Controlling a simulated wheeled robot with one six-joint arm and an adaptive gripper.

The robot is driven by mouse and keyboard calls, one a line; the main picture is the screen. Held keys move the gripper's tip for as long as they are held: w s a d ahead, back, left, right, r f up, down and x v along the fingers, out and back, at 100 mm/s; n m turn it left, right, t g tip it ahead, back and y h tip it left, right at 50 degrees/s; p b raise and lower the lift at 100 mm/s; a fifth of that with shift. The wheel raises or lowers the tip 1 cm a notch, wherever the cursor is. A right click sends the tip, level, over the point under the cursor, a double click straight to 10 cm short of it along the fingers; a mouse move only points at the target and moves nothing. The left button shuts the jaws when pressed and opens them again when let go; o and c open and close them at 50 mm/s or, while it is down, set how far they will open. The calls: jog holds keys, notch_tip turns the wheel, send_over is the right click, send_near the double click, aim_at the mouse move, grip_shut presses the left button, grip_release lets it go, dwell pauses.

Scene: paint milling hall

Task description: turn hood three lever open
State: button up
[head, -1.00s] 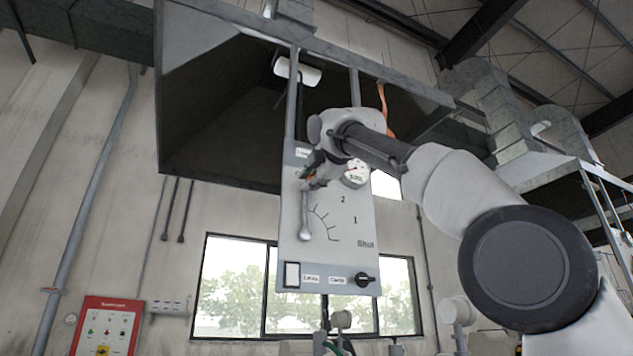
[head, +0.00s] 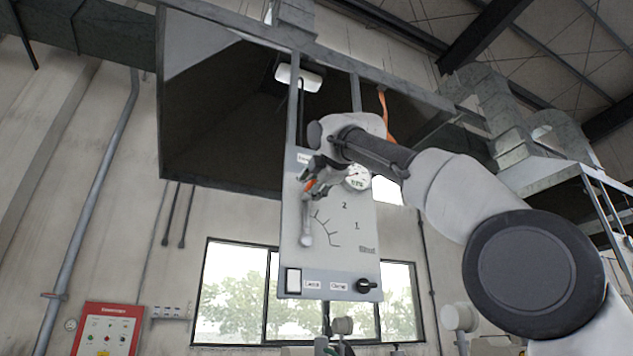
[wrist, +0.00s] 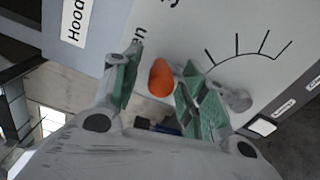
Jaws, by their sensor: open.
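The hood control panel (head: 350,225) hangs below the hood, with a tick scale marked 2, 1 and Shut. Its lever has a grey round pivot (head: 306,240) and points up, away from Shut, to an orange tip (head: 310,185). In the wrist view the orange tip (wrist: 161,78) lies beside a label ending in "en", and the grey pivot (wrist: 239,100) is to the right. My gripper (head: 316,180) is at the lever's upper end. Its green-padded fingers (wrist: 155,82) are open on either side of the orange tip, with gaps visible. The right finger hides part of the lever.
A round gauge (head: 357,177) sits on the panel just right of my gripper. A white switch (head: 293,281) and a black knob (head: 366,286) are along the panel's bottom. The hood (head: 225,120) overhangs behind. A red box (head: 107,328) is on the wall, lower left.

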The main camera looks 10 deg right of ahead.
jog(key=v, duration=1.2)
jog(key=shift+w+r, duration=0.1)
